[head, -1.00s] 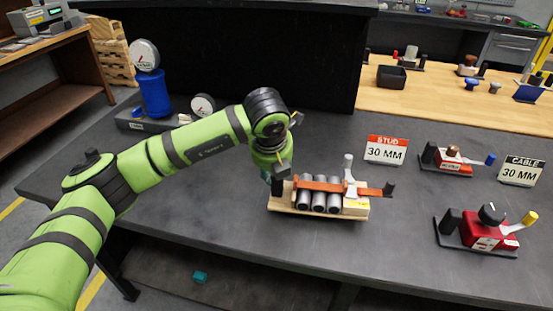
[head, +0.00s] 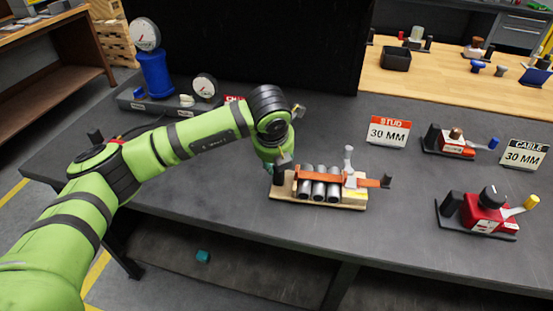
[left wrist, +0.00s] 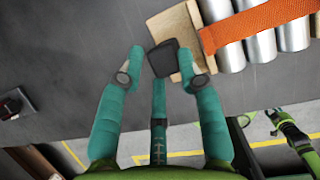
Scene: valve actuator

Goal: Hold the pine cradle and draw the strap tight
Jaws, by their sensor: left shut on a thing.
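The pine cradle (head: 335,203) lies on the dark bench and holds a row of grey cylinders (head: 318,190). An orange strap (head: 330,178) runs across their tops, with a dark tab (head: 386,181) at its right end. A white lever (head: 348,160) stands upright near the cradle's right end. My left gripper (head: 279,173) is at the cradle's left end. In the left wrist view its teal fingers (left wrist: 163,60) are around the black block at the pine end (left wrist: 174,25), one finger overlapping the wood. The strap (left wrist: 260,22) shows beside them.
A STUD 30 MM sign (head: 389,131) and a CABLE 30 MM sign (head: 524,155) stand to the right, near two red devices (head: 455,143) (head: 488,215). A blue post with a dial gauge (head: 155,72) stands back left.

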